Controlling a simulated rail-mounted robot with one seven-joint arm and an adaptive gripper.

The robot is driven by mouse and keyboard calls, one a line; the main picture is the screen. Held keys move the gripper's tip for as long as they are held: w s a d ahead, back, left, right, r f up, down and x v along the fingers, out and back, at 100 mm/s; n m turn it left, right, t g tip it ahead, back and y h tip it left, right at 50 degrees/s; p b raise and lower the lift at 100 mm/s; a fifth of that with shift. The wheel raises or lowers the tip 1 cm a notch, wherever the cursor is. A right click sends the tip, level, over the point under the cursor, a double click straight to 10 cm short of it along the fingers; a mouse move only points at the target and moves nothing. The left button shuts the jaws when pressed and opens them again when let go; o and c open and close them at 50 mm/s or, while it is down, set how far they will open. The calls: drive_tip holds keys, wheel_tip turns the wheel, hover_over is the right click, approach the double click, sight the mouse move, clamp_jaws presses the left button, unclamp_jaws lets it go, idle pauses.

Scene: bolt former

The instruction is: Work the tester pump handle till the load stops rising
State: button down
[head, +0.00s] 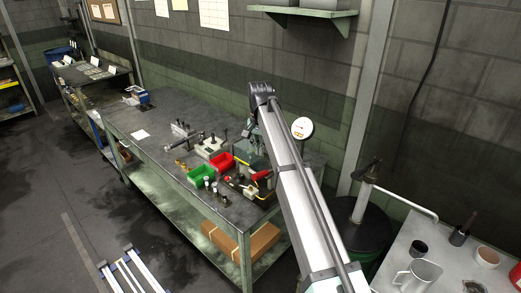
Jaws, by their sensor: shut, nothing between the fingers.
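A round white gauge dial (302,128) with a small red mark shows just right of my arm, above the bench. Its reading is too small to make out. Behind and left of my arm is a greenish device (252,158), apparently part of the tester, mostly covered by the arm. A red grip (262,175) at the right end of the bench looks like the pump handle. My arm reaches up from the lower right and bends over beside the tester. My gripper cannot be made out; the arm hides that area, so any contact with the handle cannot be told.
The grey bench (140,118) holds a green bin (201,174), a red bin (221,162), small fittings and a blue vise (136,95). A cardboard box (240,238) lies on its lower shelf. At right, a dark drum (352,220) and a table with mugs (419,275) stand close.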

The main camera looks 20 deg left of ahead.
wheel_tip(320, 180, down, 7)
drive_tip(key=n+b, duration=0.2)
drive_tip(key=n, duration=0.5)
drive_tip(key=n+b, duration=0.1)
drive_tip(key=n, duration=0.6)
drive_tip(key=shift+s+r+n+b, duration=0.15)
drive_tip(key=shift+r+n+b, duration=0.05)
drive_tip(key=shift+n+b, duration=0.15)
drive_tip(key=shift+d+f, duration=0.1)
wheel_tip(320, 180, down, 11)
drive_tip(key=b, duration=0.3)
drive_tip(key=shift+f, duration=0.15)
idle(0.9)
drive_tip(key=shift+r+p, duration=2.8)
drive_tip(key=shift+r, duration=2.95)
